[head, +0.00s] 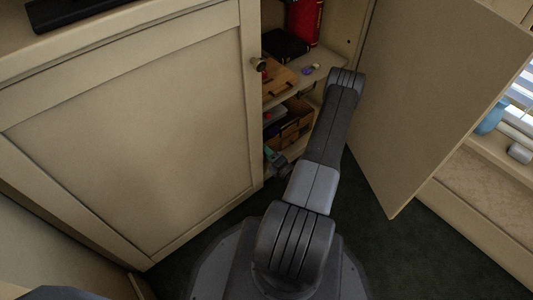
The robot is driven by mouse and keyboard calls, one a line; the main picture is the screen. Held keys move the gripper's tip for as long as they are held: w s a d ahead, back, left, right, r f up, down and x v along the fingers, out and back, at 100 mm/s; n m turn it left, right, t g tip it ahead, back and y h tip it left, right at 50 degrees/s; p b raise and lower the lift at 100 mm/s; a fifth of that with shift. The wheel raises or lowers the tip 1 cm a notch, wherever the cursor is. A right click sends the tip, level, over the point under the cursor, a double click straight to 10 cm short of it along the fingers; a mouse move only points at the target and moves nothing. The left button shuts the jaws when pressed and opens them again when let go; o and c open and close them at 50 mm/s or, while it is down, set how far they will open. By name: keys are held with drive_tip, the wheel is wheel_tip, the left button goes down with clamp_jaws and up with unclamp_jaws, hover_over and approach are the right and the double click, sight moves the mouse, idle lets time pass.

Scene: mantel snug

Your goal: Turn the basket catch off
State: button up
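A brown box-like basket (292,130) sits on a lower level inside the open cabinet, partly hidden by my arm and the closed door's edge. I cannot make out its catch. My arm reaches up to its elbow in front of the opening, and its far part is hidden behind the near links. A small grey and teal piece (275,158) low in the opening, just below and left of the basket, may be my gripper; its fingers cannot be made out, nor whether it touches anything.
The open cabinet door (425,95) stands to the right of my arm. A closed door with a round knob (258,64) is on the left. The shelf (315,83) above holds a wooden board (280,78), a black item (285,45) and a red one (304,22). Dark floor lies below.

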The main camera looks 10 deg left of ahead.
idle(0.3)
drive_tip(key=o, duration=1)
